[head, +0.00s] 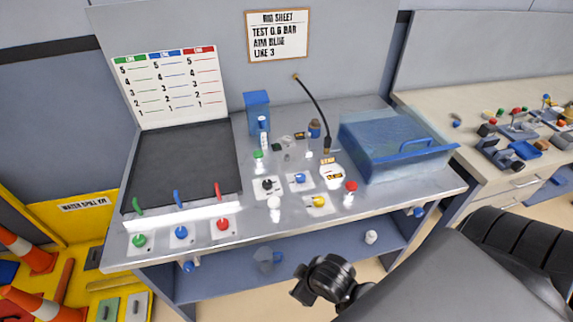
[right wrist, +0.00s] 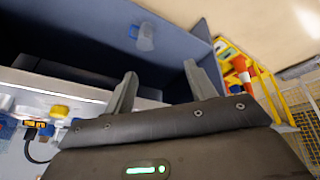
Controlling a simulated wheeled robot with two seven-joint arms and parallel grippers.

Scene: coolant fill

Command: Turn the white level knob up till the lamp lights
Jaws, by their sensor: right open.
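A white knob-like piece (head: 274,203) stands at the front middle of the grey bench. It looks like the level knob, but its marking is too small to read. A round white dial (head: 331,176) with a small dark display is to its right. I cannot pick out a lit lamp. My right gripper (right wrist: 160,76) is open and empty in the right wrist view, its two fingers apart in front of the blue-grey under-bench area. In the head view the dark wrist of my right arm is low, in front of the bench, apart from the knobs. My left gripper is not in view.
Black (head: 267,185), blue (head: 300,178), yellow (head: 319,201) and red (head: 351,186) knobs crowd around the white one. A translucent blue tank (head: 395,145) stands at right. A dark panel (head: 180,165) with coloured levers is at left. A black hose (head: 318,105) arches behind.

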